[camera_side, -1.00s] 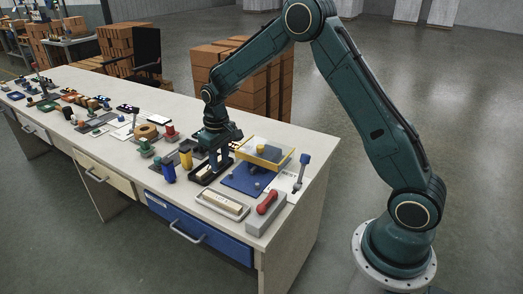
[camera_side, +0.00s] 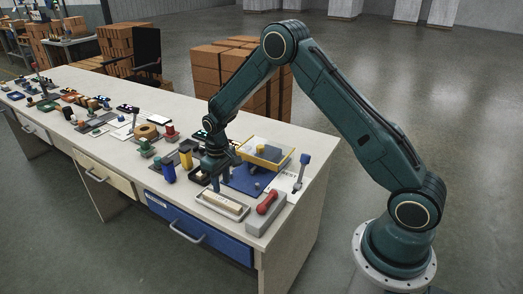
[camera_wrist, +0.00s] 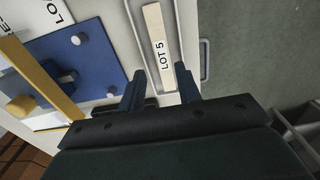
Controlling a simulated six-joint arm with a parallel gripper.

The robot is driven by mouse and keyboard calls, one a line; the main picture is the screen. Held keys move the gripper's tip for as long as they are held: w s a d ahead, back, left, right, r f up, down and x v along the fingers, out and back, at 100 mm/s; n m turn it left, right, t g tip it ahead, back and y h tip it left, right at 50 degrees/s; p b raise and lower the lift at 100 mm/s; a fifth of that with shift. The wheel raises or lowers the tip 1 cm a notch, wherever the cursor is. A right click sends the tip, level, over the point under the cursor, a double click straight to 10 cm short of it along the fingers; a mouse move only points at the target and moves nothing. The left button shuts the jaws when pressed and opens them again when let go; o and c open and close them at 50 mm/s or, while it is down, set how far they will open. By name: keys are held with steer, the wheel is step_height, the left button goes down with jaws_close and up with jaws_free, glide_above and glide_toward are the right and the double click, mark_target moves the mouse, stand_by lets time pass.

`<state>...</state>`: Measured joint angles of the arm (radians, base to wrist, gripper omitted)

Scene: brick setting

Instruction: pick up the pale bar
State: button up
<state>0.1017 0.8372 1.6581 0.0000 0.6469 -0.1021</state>
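The pale bar (camera_wrist: 156,28), marked "LOT 5", lies in a shallow grey tray (camera_side: 240,216) near the front edge of the bench. In the side view the bar (camera_side: 223,205) lies lengthwise in the tray. My gripper (camera_wrist: 160,85) is open and empty. In the wrist view its two dark fingers stand apart, with the near end of the bar showing between them. In the side view my gripper (camera_side: 218,189) hangs just over the tray's back side. I cannot tell its exact height above the bar.
A blue plate (camera_wrist: 72,62) with pale pegs and a yellow-framed box (camera_side: 265,151) stand behind the tray. A grey block with a red handle (camera_side: 268,204) is close on the right. Blue and yellow pieces (camera_side: 186,157) stand to the left.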

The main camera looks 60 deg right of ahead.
mark_target(223, 200)
steer(key=shift+f, duration=1)
steer(key=shift+f, duration=0.1)
steer(key=shift+a+f, duration=0.15)
steer(key=shift+f, duration=2.35)
steer(key=shift+c, duration=0.2)
jaws_close()
